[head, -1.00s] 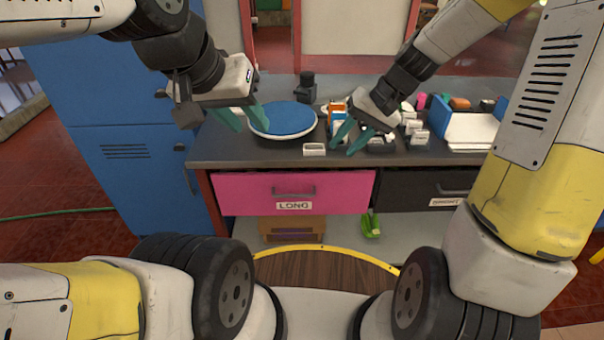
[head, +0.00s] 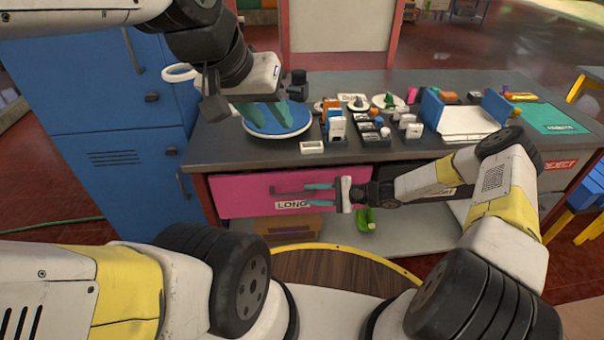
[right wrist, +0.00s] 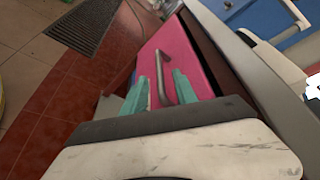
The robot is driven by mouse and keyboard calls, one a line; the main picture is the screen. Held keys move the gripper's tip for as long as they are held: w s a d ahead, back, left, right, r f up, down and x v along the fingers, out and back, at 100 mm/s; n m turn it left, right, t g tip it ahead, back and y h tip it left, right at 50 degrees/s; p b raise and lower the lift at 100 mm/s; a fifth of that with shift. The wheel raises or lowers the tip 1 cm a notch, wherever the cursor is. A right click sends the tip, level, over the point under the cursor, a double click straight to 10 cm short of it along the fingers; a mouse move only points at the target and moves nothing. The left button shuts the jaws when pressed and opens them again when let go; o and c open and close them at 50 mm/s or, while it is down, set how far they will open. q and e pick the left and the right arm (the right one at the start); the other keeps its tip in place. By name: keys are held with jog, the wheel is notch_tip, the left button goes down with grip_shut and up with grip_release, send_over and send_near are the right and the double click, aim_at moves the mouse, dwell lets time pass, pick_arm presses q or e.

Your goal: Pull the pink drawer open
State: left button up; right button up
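The pink drawer (head: 240,198), labelled LONG, is under the left part of the counter and looks closed. Its front also shows in the right wrist view (right wrist: 182,52). Its grey bar handle (right wrist: 161,75) lies between the fingers of my right gripper (right wrist: 157,90). In the head view my right gripper (head: 304,195) reaches in from the right with its fingers apart at the handle's right part; contact cannot be made out. My left gripper (head: 266,115) is open and empty above the blue round disc (head: 283,124) on the counter.
A black drawer (head: 392,182) is to the right of the pink one, partly hidden by my right arm. A blue cabinet (head: 95,130) stands left of the counter. Small items and a white tray (head: 468,122) are on the counter (head: 225,152). A green object (head: 366,220) lies on the lower shelf.

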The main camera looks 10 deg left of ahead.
aim_at(296, 194)
jog(key=shift+x, duration=3.95)
grip_shut()
